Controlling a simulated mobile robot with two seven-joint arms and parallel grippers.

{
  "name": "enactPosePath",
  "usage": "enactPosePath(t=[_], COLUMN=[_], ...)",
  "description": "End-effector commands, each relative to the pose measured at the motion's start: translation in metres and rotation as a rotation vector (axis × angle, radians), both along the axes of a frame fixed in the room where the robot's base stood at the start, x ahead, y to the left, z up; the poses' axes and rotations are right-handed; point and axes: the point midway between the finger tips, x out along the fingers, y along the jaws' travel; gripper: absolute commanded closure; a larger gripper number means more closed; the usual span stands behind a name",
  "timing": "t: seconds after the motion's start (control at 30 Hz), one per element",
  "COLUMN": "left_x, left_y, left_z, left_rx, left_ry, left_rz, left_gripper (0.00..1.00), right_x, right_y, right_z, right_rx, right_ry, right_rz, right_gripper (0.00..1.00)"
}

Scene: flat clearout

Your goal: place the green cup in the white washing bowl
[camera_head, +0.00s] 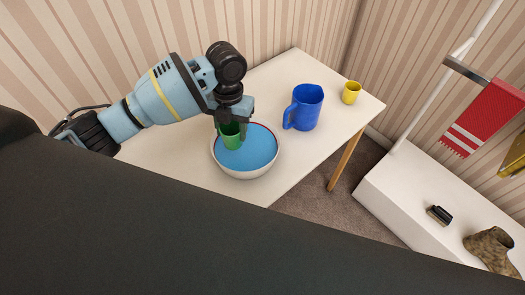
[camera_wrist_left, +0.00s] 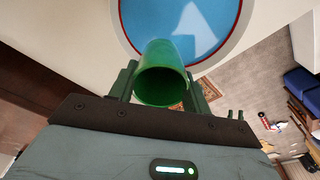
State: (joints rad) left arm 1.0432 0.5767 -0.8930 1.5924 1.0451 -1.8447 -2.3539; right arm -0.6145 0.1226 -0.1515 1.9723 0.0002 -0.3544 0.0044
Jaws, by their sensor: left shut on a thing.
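The green cup (camera_head: 231,139) is between the fingers of my left gripper (camera_head: 235,122), which is shut on it. The cup is over the white washing bowl (camera_head: 248,174), toward its left side in the head view. I cannot tell whether it touches the bowl. The bowl has a red rim and a blue inside. In the left wrist view the green cup (camera_wrist_left: 162,75) is between the finger tips (camera_wrist_left: 160,85), and the bowl (camera_wrist_left: 238,30) with its blue inside lies beyond it. My right gripper is in neither view.
A blue jug (camera_head: 306,108) stands on the table (camera_head: 292,65) to the right of the bowl, and a yellow cup (camera_head: 351,92) stands near the right corner. A white bench (camera_head: 400,195) with a brush (camera_head: 439,215) and a boot (camera_head: 490,245) is at the right.

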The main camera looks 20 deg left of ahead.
Motion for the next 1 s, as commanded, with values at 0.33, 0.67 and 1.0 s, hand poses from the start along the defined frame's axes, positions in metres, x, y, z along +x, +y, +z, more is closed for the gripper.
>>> enactPosePath(t=[0.33,0.67,1.0], left_x=[0.002,0.002,0.002], left_y=[0.01,0.01,0.009], left_z=[-0.001,-0.052,-0.064], left_rx=[-0.001,0.0,-0.001], left_ry=[0.003,0.004,0.002], left_rz=[-0.017,-0.015,-0.016], left_gripper=[0.77,0.77,0.77], right_x=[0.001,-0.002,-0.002], right_y=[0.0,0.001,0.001], right_z=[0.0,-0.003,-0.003], right_rx=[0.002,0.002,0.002], right_ry=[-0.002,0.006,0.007], right_rz=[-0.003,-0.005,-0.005], right_gripper=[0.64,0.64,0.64])
